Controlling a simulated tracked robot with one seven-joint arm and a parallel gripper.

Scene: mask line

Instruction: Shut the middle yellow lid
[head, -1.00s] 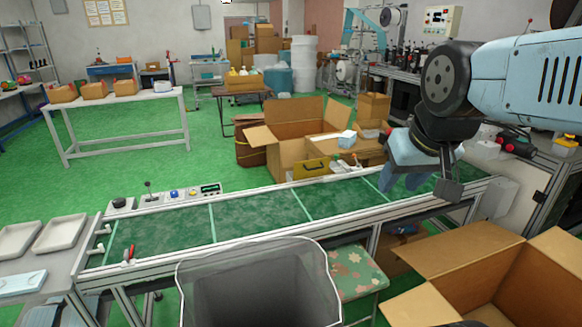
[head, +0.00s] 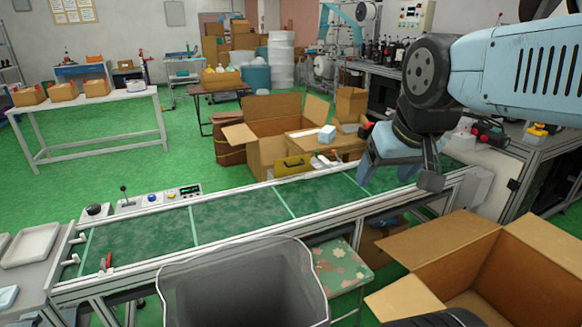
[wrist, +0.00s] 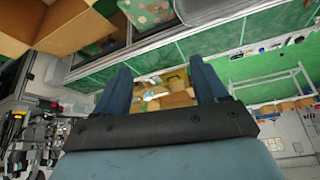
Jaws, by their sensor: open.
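A yellow case (head: 293,166) stands upright against the open cardboard box beyond the conveyor. I cannot make out a row of yellow lids; which thing is the middle yellow lid cannot be told. A small yellow object (head: 537,130) sits on the bench at the far right. My gripper (head: 386,176) hangs above the right part of the conveyor, in front of the cardboard boxes. In the wrist view my gripper (wrist: 161,68) has its two blue fingers wide apart with nothing between them; the boxes show beyond, at a distance.
A green conveyor (head: 240,216) crosses in front, with a grey bin (head: 240,285) at its near side. An open cardboard box (head: 440,255) stands near right, beside a flowered stool (head: 342,267). A white table (head: 100,147) is at back left. Green floor between is clear.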

